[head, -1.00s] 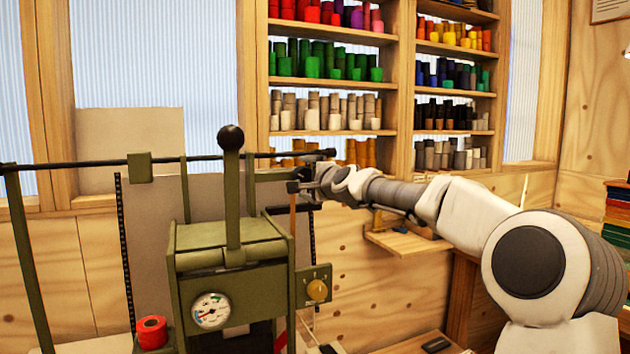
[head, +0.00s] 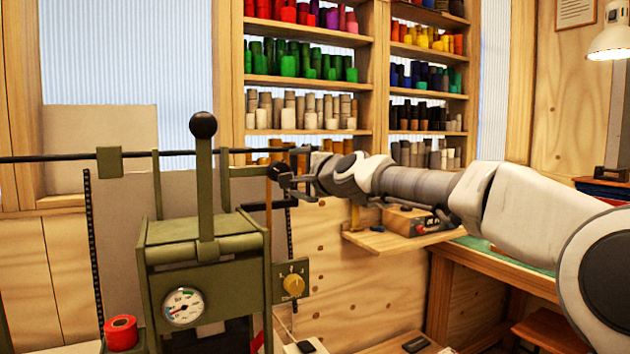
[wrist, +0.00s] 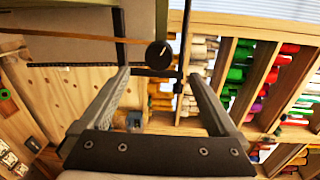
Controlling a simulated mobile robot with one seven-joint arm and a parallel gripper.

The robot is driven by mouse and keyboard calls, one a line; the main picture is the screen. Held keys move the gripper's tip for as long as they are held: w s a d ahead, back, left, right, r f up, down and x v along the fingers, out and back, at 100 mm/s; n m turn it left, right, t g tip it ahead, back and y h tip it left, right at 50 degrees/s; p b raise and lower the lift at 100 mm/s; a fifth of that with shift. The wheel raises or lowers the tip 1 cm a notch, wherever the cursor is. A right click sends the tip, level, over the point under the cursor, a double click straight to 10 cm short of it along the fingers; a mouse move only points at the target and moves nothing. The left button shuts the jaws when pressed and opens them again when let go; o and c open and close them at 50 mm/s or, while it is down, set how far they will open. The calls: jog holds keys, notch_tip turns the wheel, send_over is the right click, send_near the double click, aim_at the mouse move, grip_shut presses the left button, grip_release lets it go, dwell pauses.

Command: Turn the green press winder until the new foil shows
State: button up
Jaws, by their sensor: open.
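The green press (head: 205,255) stands at the left in the head view, with a black-knobbed lever upright on it and a dark rail (head: 60,157) across its top. My gripper (head: 284,178) is at the rail's right end, beside the upper end of a narrow gold-brown strip (head: 268,215). In the wrist view my gripper (wrist: 156,73) is open. A round black knob (wrist: 159,54) with a white mark, apparently the winder, shows at the gap between the fingertips. I cannot tell whether the fingers touch it. The gold-brown strip (wrist: 80,37) runs left from the knob.
A pressure gauge (head: 183,306) and a yellow dial (head: 293,285) are on the press. A red roll (head: 121,333) stands at lower left. Shelves of coloured rolls (head: 300,62) are behind. A small wooden shelf (head: 385,243) lies below my arm.

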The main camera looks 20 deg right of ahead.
jog(key=b+v, duration=0.1)
jog(key=v, duration=0.7)
dwell(0.5)
jog(key=shift+s, duration=0.1)
